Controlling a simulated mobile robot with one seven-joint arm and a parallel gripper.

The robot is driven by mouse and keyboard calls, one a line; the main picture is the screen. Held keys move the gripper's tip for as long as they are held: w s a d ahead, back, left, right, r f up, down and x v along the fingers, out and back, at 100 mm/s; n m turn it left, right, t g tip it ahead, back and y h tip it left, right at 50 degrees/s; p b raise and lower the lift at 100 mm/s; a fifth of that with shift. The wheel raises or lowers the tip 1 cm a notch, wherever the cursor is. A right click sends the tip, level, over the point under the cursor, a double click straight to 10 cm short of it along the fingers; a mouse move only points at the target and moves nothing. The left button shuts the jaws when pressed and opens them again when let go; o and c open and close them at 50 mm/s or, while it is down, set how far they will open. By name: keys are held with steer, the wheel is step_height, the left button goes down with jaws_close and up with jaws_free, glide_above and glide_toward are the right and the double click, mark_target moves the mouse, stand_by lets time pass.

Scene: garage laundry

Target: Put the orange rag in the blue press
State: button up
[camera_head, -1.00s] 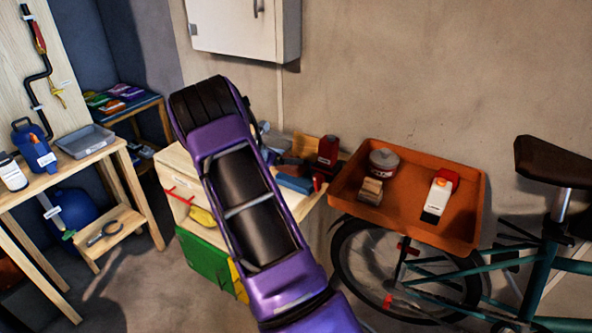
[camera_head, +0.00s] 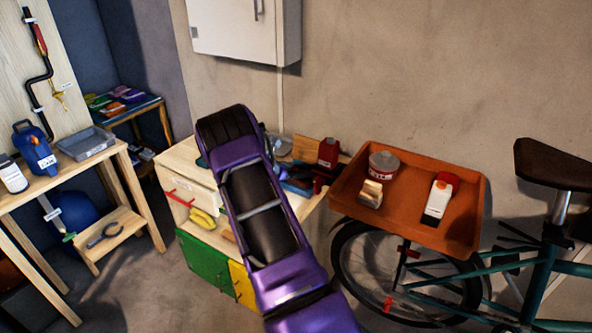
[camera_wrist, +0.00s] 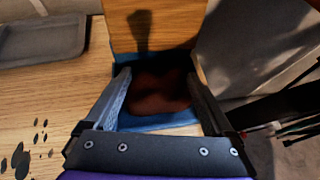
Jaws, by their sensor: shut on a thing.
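The orange rag (camera_wrist: 158,90) looks dark reddish brown in shadow in the wrist view, between my two fingertips. My gripper (camera_wrist: 158,78) is shut on it. The blue press (camera_wrist: 165,129) shows as a blue body around and under the rag, with an upright wooden board (camera_wrist: 155,33) behind. I cannot tell whether the rag touches the press floor or hangs just above it. In the head view the blue press (camera_head: 296,187) and its board (camera_head: 307,151) are partly hidden by my purple arm, which also hides my gripper and the rag.
A red container (camera_head: 328,153) stands right of the press. An orange tray (camera_head: 405,222) with a tin, a brush and a white bottle is farther right, above a bicycle. A grey tray (camera_wrist: 40,42) lies left on the wooden top. A white cabinet (camera_head: 240,30) hangs above.

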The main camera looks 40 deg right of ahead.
steer(key=shift+f, duration=0.2)
steer(key=o, duration=1.1)
steer(key=shift+r, duration=0.1)
steer(key=shift+a+r, duration=0.2)
steer(key=shift+r, duration=0.05)
steer(key=v, duration=1.1)
steer(key=shift+a+r, duration=0.1)
steer(key=shift+a, duration=0.15)
